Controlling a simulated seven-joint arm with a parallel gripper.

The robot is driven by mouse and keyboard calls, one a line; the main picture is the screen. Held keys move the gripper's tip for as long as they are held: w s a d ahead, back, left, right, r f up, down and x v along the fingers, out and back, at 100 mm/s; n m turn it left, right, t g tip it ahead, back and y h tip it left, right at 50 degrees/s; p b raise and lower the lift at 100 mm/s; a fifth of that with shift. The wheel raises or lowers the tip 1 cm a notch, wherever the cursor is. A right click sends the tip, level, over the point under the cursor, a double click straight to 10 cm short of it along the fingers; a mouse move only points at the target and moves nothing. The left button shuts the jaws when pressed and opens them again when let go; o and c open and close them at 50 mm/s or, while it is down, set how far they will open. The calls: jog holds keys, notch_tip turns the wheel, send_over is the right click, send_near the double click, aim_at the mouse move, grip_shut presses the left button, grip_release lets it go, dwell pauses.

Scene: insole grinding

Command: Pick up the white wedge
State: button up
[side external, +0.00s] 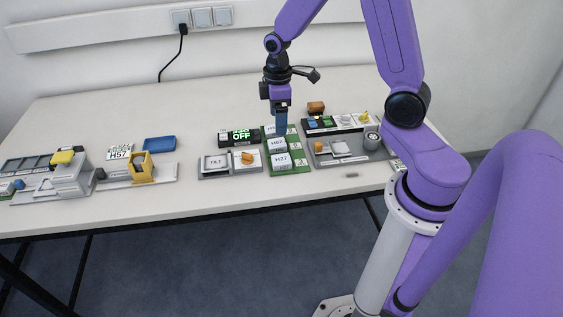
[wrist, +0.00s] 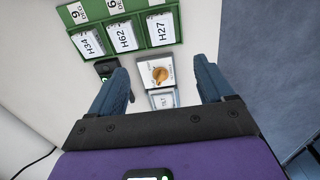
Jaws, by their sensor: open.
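My gripper (side external: 281,124) points down over the far end of the green tray (side external: 298,169). In the wrist view its two blue fingers (wrist: 160,70) are spread with nothing held between them. White labelled blocks stand in the green tray, among them H62 (side external: 277,144) and H27 (side external: 281,161); the far one is partly hidden by my gripper. The wrist view shows H34 (wrist: 89,43), H62 (wrist: 122,36) and H27 (wrist: 160,32). A white piece (side external: 340,148) also lies on the grey plate at right. I cannot tell which white piece is the wedge.
A white panel with an orange knob (side external: 248,157) and a TILT plate (side external: 215,163) sit left of the tray. A black display (side external: 240,137) is behind them. A blue tray (side external: 159,144) and yellow fixture (side external: 140,168) stand further left. The front table strip is mostly clear.

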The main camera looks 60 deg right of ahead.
send_over(279, 159)
notch_tip(279, 159, down, 8)
jog(key=shift+w+d+f, duration=0.1)
jog(key=shift+w+f, duration=0.05)
jog(key=shift+f, duration=2.7)
jog(key=c, duration=1.1)
